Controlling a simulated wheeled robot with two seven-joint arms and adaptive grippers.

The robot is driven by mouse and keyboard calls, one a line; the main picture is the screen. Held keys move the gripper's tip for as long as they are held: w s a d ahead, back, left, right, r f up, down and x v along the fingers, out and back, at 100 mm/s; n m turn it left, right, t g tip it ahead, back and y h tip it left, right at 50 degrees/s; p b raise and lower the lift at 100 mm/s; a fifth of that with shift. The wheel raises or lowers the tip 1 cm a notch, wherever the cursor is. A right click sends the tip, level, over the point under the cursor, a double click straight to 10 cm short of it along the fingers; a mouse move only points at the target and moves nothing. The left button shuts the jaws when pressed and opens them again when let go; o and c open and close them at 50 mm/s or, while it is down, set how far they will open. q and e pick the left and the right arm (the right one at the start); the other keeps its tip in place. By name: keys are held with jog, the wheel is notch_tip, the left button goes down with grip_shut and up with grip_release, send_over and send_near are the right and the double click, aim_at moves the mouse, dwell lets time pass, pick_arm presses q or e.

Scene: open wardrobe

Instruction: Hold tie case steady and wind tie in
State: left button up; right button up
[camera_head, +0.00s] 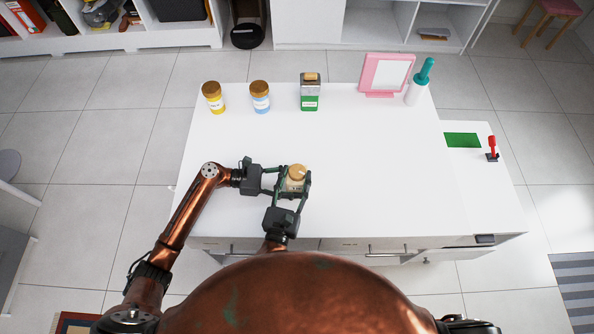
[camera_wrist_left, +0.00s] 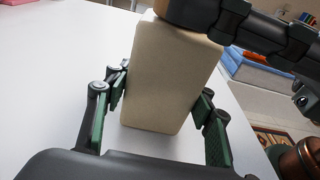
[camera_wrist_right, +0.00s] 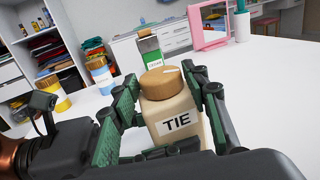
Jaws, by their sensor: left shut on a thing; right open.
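The tie case is a beige box with a round wooden knob on top (camera_head: 296,172), near the table's front middle. In the right wrist view the case (camera_wrist_right: 175,122) stands upright with a TIE label facing me. My left gripper (camera_head: 282,178) comes from the left and is shut on the case body; in the left wrist view the case (camera_wrist_left: 170,75) is between its fingers. My right gripper (camera_head: 294,184) comes from the front and is open, its fingers on both sides of the knob (camera_wrist_right: 160,83). I cannot make out the tie itself.
Along the white table's (camera_head: 370,190) back stand a yellow jar (camera_head: 213,98), a blue jar (camera_head: 260,97), a green case (camera_head: 310,93), a pink frame (camera_head: 386,74) and a teal-handled holder (camera_head: 420,82). A green pad (camera_head: 462,140) and red lever (camera_head: 492,147) are at right. The table middle is clear.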

aim_at(295, 177)
pick_arm(q)
jog(key=o, duration=1.1)
jog(key=shift+o, duration=0.6)
jog(key=o, duration=0.3)
jog(key=shift+o, duration=0.2)
jog(key=shift+a, duration=0.1)
jog(key=shift+a+r+p, duration=0.2)
jog(key=shift+a+p, duration=0.05)
jog(key=shift+a, duration=0.35)
jog(key=shift+a+r+p, duration=0.2)
jog(key=shift+a+p, duration=0.05)
jog(key=shift+a, duration=0.3)
pick_arm(e)
jog(key=shift+r, duration=0.65)
pick_arm(q)
jog(key=shift+w+a+r+p, duration=0.1)
jog(key=shift+a+r+p, duration=0.2)
jog(key=shift+a, duration=0.6)
jog(key=shift+s+a+r+p, duration=0.15)
jog(key=shift+a+p, duration=0.1)
jog(key=shift+a, duration=0.7)
jog(key=shift+w+a+r+p, duration=0.15)
jog(key=shift+a+r+p, duration=0.15)
jog(key=shift+a, duration=0.6)
pick_arm(e)
jog(key=shift+r, duration=1.05)
